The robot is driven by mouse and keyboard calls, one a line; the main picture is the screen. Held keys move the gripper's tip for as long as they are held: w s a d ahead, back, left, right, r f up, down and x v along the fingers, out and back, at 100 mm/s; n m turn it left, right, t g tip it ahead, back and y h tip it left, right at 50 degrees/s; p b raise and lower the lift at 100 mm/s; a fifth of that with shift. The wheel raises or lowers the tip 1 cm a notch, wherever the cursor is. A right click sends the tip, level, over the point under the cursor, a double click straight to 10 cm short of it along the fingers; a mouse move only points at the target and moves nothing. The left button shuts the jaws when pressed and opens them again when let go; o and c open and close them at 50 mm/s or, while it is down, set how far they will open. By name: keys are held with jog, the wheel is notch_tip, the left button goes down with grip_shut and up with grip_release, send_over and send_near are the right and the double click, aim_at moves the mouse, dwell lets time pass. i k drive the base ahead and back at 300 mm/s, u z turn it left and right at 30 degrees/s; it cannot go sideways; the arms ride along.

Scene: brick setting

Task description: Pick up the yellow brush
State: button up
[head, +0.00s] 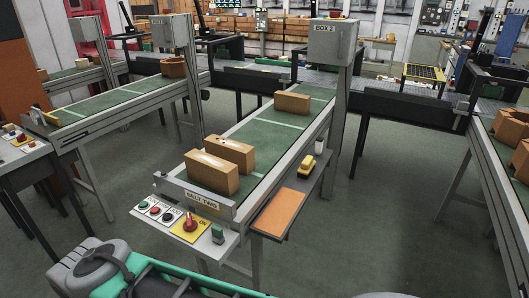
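A small yellow object (307,165), which looks like the yellow brush, lies on the narrow dark side shelf along the right side of belt two. It is too small to make out bristles. It sits beyond the orange-brown board and a little below the belt's level. Nothing covers it. Part of my own grey and green arm shows at the bottom left edge, well short of the brush. My gripper's fingers are not in view.
Belt two (249,132) carries bricks, two near (213,172) and one farther (292,102). An orange-brown board (278,213) lies on the shelf's near end. A control panel (188,222) juts out in front. Open floor (390,200) lies right of belt two.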

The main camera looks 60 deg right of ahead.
aim_at(309, 164)
jog(key=z, duration=1.8)
